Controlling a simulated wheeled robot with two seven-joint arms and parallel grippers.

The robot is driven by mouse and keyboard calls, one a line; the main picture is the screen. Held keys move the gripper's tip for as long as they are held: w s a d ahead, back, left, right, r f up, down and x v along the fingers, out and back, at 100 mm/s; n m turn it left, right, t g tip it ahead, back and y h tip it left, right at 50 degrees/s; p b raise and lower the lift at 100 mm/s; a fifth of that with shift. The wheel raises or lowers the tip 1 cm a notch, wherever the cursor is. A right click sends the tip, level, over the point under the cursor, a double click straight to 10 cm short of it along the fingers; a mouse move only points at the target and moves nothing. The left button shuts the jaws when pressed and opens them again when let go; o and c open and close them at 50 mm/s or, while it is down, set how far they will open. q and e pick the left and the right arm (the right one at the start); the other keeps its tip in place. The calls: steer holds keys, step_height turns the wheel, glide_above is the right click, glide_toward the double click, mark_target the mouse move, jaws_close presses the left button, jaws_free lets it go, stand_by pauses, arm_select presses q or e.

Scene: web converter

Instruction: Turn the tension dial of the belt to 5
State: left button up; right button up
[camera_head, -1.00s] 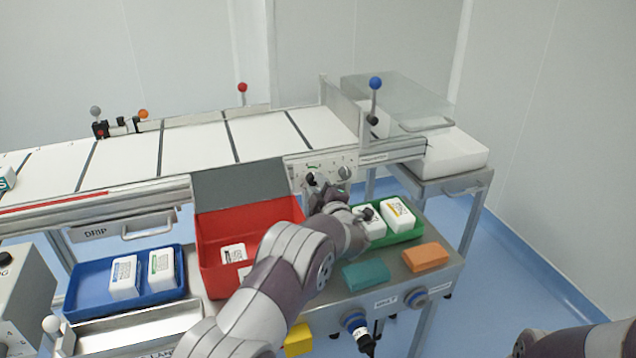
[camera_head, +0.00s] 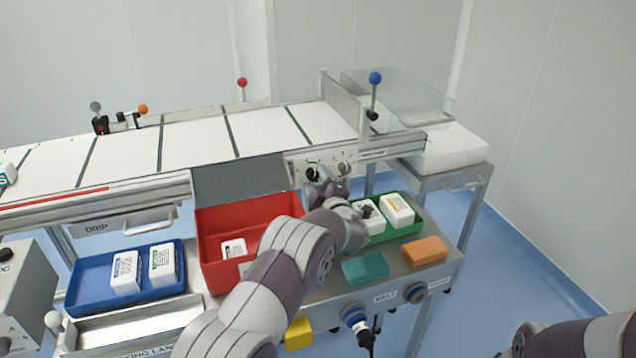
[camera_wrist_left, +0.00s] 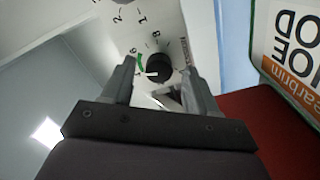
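The control panel (camera_head: 332,160) is on the front of the conveyor, with a black dial (camera_head: 313,173) at its left part and a second knob (camera_head: 343,168) to its right. My left gripper (camera_head: 318,188) is just in front of and below the black dial. In the left wrist view, the black dial (camera_wrist_left: 160,67) with a white pointer mark lies between and beyond my two fingertips (camera_wrist_left: 162,70). The fingers are apart with room on both sides of it. A green arc and printed numbers surround it; the 5 cannot be made out. My right gripper is out of view.
A red bin (camera_head: 208,250) with a grey lid stands left of the forearm. A green tray (camera_head: 408,233) with white boxes, a teal block (camera_head: 365,268) and an orange block (camera_head: 425,251) are to the right. A blue lever knob (camera_head: 375,78) rises above the conveyor.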

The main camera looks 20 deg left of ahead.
arm_select(q)
steer(key=p+v, duration=0.1)
steer(key=v, duration=1.1)
steer(key=shift+s+d, duration=0.2)
steer(key=shift+s, duration=0.1)
steer(key=shift+f, duration=0.1)
